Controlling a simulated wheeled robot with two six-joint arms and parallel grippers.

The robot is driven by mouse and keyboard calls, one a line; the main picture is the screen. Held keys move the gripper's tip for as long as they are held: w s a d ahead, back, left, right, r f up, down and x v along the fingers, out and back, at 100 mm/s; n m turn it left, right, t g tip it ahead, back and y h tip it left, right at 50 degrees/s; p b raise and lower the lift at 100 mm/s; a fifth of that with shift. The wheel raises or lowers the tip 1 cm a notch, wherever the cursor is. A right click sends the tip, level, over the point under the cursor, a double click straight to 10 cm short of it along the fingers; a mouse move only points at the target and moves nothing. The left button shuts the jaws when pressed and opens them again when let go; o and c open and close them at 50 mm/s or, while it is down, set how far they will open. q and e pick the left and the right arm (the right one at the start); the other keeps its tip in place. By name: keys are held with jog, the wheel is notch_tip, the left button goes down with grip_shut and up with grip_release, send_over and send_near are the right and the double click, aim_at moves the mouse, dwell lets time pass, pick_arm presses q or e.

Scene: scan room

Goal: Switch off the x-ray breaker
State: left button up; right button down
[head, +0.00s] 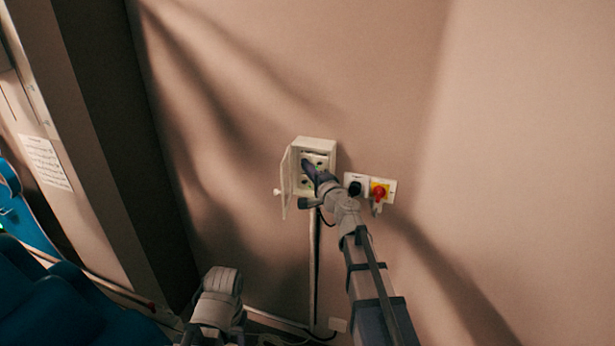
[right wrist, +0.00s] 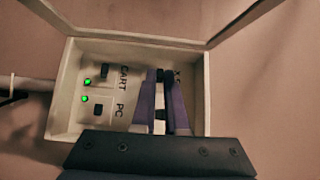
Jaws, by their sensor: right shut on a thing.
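The breaker box (head: 328,147) is a white wall box with its door swung open. In the right wrist view it (right wrist: 58,100) holds small black switches. One label reads CART, one reads PC, and a third starts with X and is partly covered by a finger. My right gripper (right wrist: 161,76) reaches into the box with two purple fingers shut on a small black switch (right wrist: 160,77) beside the X label. In the head view my right gripper (head: 308,167) covers part of the box's inside. My left gripper is not in view; only a pale part of my left arm shows.
The box door (head: 287,183) stands open on the left. Green lights (right wrist: 86,90) glow by the CART and PC switches. Blue furniture (head: 60,300) is lower left.

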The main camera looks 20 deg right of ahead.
pick_arm(q)
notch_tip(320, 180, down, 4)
jog(key=b, duration=0.3)
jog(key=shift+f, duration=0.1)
pick_arm(e)
jog(key=shift+f+n+t+y, duration=0.3)
jog(key=shift+f+n+t, duration=0.35)
jog(key=shift+n+t, duration=0.2)
pick_arm(q)
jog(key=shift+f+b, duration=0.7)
jog(key=shift+b, duration=0.1)
pick_arm(e)
jog(key=shift+w+d+n+t, duration=0.1)
jog(key=shift+n+t, duration=0.15)
jog(key=shift+n, duration=0.3)
jog(key=c, duration=0.9)
grip_release()
jog(key=shift+c, duration=0.2)
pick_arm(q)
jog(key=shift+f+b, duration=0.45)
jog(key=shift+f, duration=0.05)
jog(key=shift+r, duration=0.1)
pick_arm(e)
jog(key=r+v, duration=0.3)
jog(key=v, duration=1.1)
jog(key=shift+s+d+f, duration=0.2)
jog(key=shift+s, duration=0.45)
